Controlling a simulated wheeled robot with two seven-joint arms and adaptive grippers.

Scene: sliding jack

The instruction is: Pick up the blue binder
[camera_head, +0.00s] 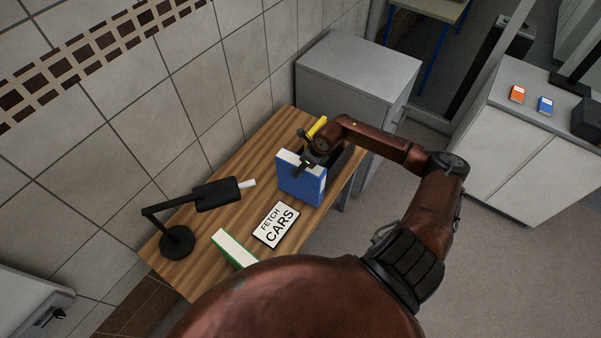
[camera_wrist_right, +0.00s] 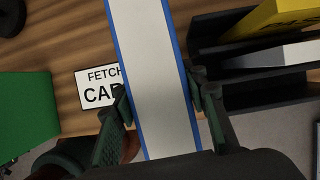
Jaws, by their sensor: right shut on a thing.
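The blue binder (camera_head: 300,184) stands upright at the right part of the wooden table in the head view, its white page edge facing up. My right gripper (camera_head: 307,164) reaches down onto its top edge. In the right wrist view the binder (camera_wrist_right: 155,75) runs between the two fingers of my right gripper (camera_wrist_right: 160,110), which is shut on it. Whether the binder's bottom touches the table cannot be told. My left gripper is not in view.
A black file rack (camera_wrist_right: 260,85) with a yellow binder (camera_wrist_right: 285,20) is beside the blue one. A sign (camera_head: 276,224), a green binder (camera_head: 235,248) and a black lamp (camera_head: 177,240) are on the wooden table (camera_head: 200,262). A grey cabinet (camera_head: 350,70) stands behind.

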